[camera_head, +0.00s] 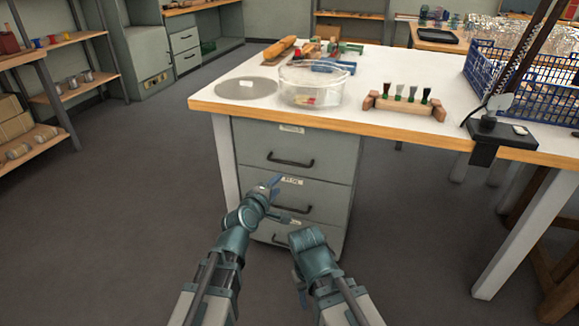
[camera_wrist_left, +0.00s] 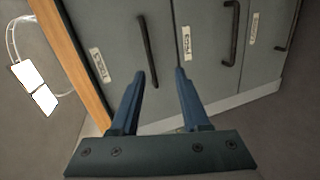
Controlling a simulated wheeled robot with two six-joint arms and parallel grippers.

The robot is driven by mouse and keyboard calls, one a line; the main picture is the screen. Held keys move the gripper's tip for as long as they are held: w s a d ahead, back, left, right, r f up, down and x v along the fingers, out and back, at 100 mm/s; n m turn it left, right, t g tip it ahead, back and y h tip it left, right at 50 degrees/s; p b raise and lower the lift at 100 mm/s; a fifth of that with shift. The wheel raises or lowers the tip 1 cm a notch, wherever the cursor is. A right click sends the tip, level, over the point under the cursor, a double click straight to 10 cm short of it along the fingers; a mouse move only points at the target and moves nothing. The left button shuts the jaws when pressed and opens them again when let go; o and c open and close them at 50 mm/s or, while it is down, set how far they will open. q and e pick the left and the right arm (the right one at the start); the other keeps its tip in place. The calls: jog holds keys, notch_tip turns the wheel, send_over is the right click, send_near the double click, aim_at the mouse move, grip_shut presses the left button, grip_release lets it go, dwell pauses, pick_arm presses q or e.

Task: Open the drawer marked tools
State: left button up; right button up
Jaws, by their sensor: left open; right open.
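A grey cabinet under the bench has three shut drawers, each with a dark bar handle and a small pale label. The top drawer (camera_head: 265,145) and middle drawer (camera_head: 330,197) show clearly; my arms partly hide the bottom drawer (camera_head: 325,244). In the left wrist view, the top drawer's handle (camera_wrist_left: 148,50), the middle handle (camera_wrist_left: 231,30) and the middle label (camera_wrist_left: 187,43) show. My left gripper (camera_head: 277,184) is open and empty before the middle drawer; its fingers (camera_wrist_left: 160,73) touch no handle. My right gripper (camera_head: 306,238) is lower, open, its fingers largely hidden.
The white bench top (camera_head: 400,67) with a wooden edge overhangs the cabinet. It carries a glass bowl (camera_head: 318,86), a grey disc (camera_head: 246,88), a wooden brush block (camera_head: 404,105) and a blue crate (camera_head: 491,73). The floor (camera_head: 120,200) left of the cabinet is clear.

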aim_at(289, 162)
pick_arm(q)
jog(key=shift+n+t, duration=0.4)
jog(key=shift+n, duration=0.2)
jog(key=b+x, duration=0.1)
jog(key=x, duration=0.3)
jog(key=r+b+x, duration=0.1)
jog(key=x, duration=0.4)
jog(key=b+x, duration=0.1)
jog(key=x, duration=0.4)
jog(key=shift+w+a+r, duration=0.15)
jog(key=shift+w+a, duration=0.05)
jog(key=shift+w, duration=0.1)
jog(key=shift+c, duration=0.2)
grip_shut()
dwell(0.4)
